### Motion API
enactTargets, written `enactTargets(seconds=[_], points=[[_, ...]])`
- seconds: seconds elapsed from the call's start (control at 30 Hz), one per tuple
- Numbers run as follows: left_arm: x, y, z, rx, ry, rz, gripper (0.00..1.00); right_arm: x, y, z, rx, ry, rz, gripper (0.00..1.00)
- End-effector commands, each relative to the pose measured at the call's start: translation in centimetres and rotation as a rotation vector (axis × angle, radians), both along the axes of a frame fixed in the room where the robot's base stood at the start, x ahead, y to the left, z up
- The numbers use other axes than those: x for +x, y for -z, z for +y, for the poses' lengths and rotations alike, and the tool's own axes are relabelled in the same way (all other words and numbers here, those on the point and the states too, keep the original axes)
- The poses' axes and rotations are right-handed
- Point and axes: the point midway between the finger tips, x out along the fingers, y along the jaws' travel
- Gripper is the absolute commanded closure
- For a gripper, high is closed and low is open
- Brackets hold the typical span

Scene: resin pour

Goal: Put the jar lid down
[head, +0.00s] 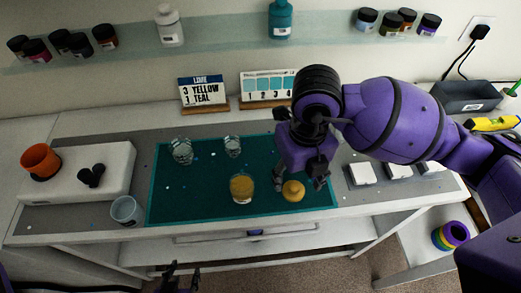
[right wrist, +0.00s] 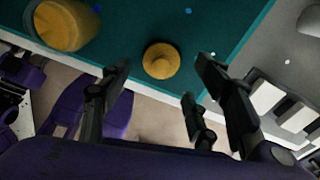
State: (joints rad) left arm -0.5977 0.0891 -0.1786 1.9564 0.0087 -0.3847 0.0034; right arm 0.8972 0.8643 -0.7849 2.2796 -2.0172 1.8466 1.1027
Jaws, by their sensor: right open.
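The yellow jar lid (head: 293,190), round with a small knob, lies on the front right part of the teal mat (head: 205,203). The lid also shows in the right wrist view (right wrist: 160,60), between the fingers in the picture and clear of them. My right gripper (head: 301,179) is open and empty just above and behind the lid; its spread fingers show in the right wrist view (right wrist: 162,82). My left gripper (head: 180,279) is low at the bottom edge, in front of the bench; its jaw state is unclear.
A glass of yellow liquid (head: 242,189) stands left of the lid. Two clear glasses (head: 181,152) (head: 232,147) stand at the mat's back. An empty cup (head: 126,210) stands left of the mat. White square blocks (head: 362,174) lie to the right. The mat's front middle-left is free.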

Motion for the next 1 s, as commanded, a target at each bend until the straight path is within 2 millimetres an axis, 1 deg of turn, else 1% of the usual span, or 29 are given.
enactTargets(seconds=[0.03, 0.2, 0.3, 0.4, 0.57, 1.0], points=[[0.3, -0.3, -0.1, -0.001, 0.001, -0.006, 0.60, 0.1, -1.5, 0.0, 0.001, -0.001, -0.008, 0.44], [0.6, -0.7, -0.2, -0.003, 0.001, -0.013, 0.60, 0.1, -5.0, -0.1, 0.000, -0.001, -0.006, 0.44], [0.7, -0.8, -0.2, -0.005, 0.001, -0.014, 0.60, 0.1, -6.5, -0.1, -0.001, -0.001, -0.004, 0.44], [0.7, -0.8, -0.3, -0.005, 0.002, -0.013, 0.60, 0.0, -7.4, -0.1, -0.001, 0.000, -0.001, 0.44], [0.6, -0.8, -0.3, -0.006, 0.003, -0.011, 0.60, 0.0, -7.9, -0.1, -0.001, 0.000, 0.000, 0.44], [0.2, -0.6, -0.3, -0.006, 0.001, -0.004, 0.60, 0.0, -7.8, -0.1, 0.000, 0.000, 0.001, 0.44]])
